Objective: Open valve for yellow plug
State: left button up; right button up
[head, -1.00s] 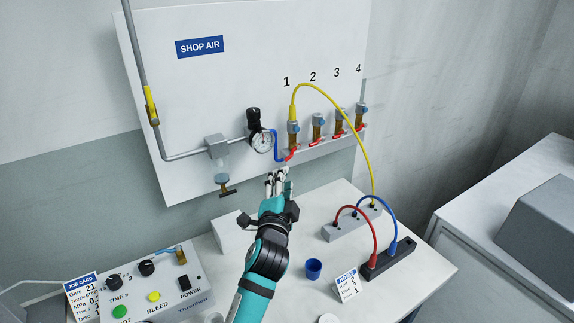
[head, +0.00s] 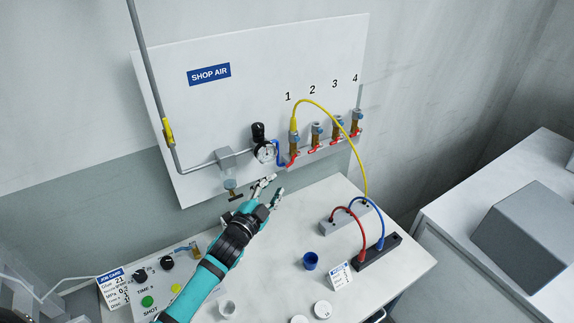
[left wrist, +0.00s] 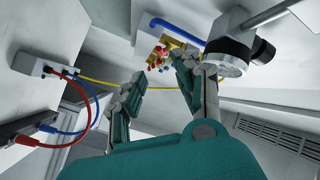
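The yellow hose (head: 340,119) runs from its plug (head: 293,125) on outlet 1 of the wall manifold down to the grey block on the bench. Below that plug is the red valve handle (head: 293,160) of outlet 1, slanting; whether it is open or closed I cannot tell. My left gripper (head: 271,188) is below and left of this handle, apart from it, under the gauge. Its two fingers are spread and empty, as the left wrist view (left wrist: 158,88) also shows. There the red handles (left wrist: 158,56) are small beyond the fingertips. My right gripper is out of view.
The pressure gauge (head: 266,152) and blue tube sit just above the left gripper. The grey block (head: 345,218) and dark strip (head: 377,253) carry red and blue cables. A blue cup (head: 310,261) and control box (head: 165,285) stand on the bench.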

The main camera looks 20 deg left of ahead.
aim_at(289, 166)
pick_arm(q)
jog(key=w, duration=0.6)
jog(key=w+d+p, duration=0.1)
jog(key=w, duration=0.2)
jog(key=shift+w, duration=0.15)
jog(key=shift+a, duration=0.1)
jog(key=shift+c, duration=0.3)
grip_shut()
